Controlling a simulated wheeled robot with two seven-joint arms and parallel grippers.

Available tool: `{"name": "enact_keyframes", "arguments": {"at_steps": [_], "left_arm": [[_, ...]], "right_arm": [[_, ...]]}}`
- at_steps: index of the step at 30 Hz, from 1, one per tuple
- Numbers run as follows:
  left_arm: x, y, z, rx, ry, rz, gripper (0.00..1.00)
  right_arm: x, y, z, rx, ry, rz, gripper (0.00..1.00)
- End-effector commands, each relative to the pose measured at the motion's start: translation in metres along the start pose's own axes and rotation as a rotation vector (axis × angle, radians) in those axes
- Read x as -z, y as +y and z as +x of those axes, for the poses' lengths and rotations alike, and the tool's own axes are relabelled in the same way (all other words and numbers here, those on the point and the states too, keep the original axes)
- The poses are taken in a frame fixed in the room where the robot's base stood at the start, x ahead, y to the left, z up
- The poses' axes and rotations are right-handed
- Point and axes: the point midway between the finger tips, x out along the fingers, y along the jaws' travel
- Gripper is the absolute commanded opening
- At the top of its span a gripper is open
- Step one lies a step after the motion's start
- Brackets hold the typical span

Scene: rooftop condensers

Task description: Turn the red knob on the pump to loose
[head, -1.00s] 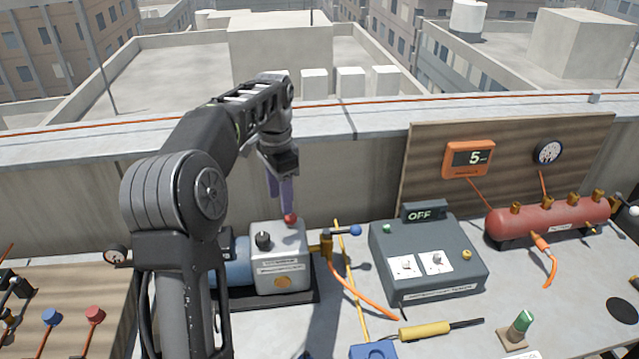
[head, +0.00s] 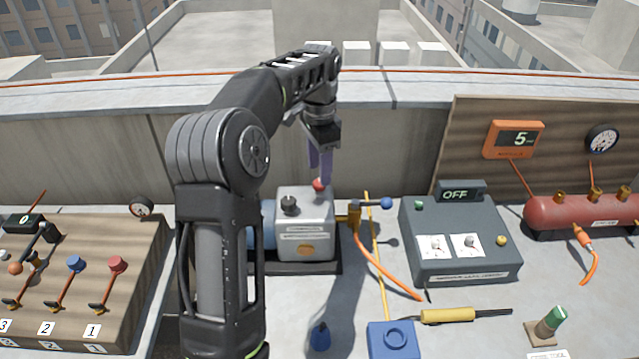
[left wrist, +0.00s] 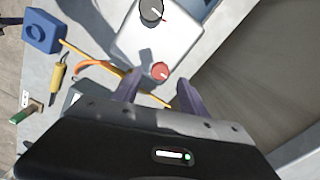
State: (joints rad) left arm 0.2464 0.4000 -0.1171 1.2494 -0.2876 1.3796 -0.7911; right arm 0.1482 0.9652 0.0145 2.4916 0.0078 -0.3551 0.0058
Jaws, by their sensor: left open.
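The pump (head: 304,222) is a light grey box on a dark base with a blue motor at its left, near the back wall. The small red knob (head: 319,184) is on its top at the back right, and a black knob (head: 289,204) is to its left. My left gripper (head: 320,176) points down just above the red knob. In the left wrist view the open fingers (left wrist: 160,92) straddle the line to the red knob (left wrist: 159,71), which sits just beyond the tips. I cannot tell whether they touch it. My right gripper is not in view.
A brass valve with a blue-ended lever (head: 372,204) stands right of the pump. A grey control box (head: 460,241) reading OFF and a red manifold (head: 585,212) are farther right. A wooden manifold board (head: 120,290) is at left. A blue block (head: 393,340) lies in front.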

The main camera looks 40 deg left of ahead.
Motion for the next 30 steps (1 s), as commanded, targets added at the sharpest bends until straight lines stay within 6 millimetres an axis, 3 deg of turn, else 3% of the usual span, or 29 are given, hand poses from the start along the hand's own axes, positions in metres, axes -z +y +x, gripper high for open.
{"name": "enact_keyframes", "arguments": {"at_steps": [7, 17, 30], "left_arm": [[0.0, 0.0, 0.03, -0.001, -0.001, 0.0, 0.5], [0.0, 0.0, 0.035, 0.001, 0.001, 0.0, 0.5], [0.0, 0.0, 0.035, 0.001, 0.001, 0.0, 0.15]], "right_arm": [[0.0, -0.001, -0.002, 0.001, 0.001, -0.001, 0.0], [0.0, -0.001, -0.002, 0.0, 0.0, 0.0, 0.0], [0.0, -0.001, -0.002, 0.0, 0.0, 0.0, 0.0]]}}
